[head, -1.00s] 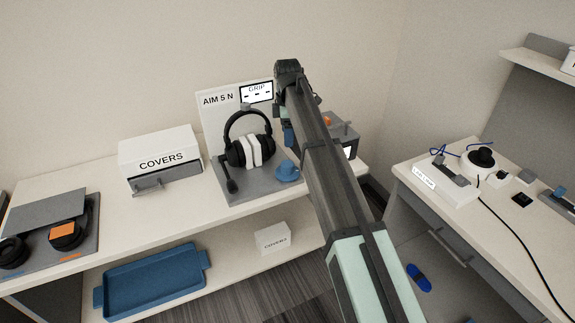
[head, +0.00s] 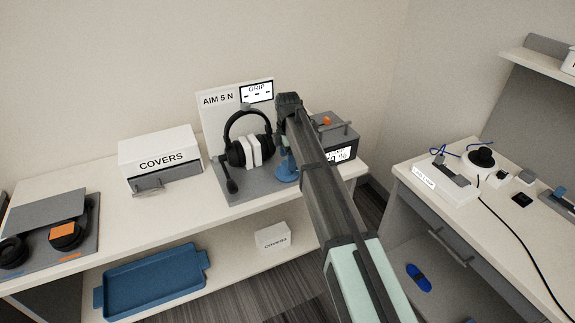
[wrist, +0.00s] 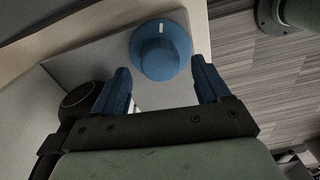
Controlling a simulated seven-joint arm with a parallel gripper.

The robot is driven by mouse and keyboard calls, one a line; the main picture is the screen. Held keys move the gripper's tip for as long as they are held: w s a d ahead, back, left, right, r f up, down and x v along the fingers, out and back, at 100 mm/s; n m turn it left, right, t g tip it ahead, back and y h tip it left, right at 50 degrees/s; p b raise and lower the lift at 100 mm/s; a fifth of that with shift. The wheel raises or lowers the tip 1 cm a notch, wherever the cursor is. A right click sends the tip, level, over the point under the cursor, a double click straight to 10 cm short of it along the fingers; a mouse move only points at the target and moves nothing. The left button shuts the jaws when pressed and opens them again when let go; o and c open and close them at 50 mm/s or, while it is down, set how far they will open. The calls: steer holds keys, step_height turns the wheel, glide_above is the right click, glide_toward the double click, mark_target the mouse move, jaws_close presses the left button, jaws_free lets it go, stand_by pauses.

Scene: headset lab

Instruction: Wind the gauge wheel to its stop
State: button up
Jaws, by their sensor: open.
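The gauge wheel is a blue round knob with a white mark. In the wrist view the wheel (wrist: 160,52) lies just beyond and between the two blue fingers of my gripper (wrist: 162,85). The fingers are apart with nothing between them. In the head view the wheel (head: 286,174) sits at the right front of the grey headset stand base (head: 250,188), partly hidden by my arm. My gripper (head: 287,150) is just above it there, mostly hidden. A black headset (head: 236,152) with white pads stands left of the wheel. The GRIP display (head: 257,91) shows dashes.
A grey box (head: 340,133) with an orange button and a lit display stands close to the right of my arm. A white COVERS box (head: 160,157) stands left. A blue tray (head: 155,282) lies on the lower shelf. A side bench (head: 440,190) is at right.

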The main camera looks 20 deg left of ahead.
steer(key=shift+f, duration=1.85)
steer(key=shift+c, duration=0.3)
steer(key=c, duration=1)
steer(key=shift+m, duration=0.4)
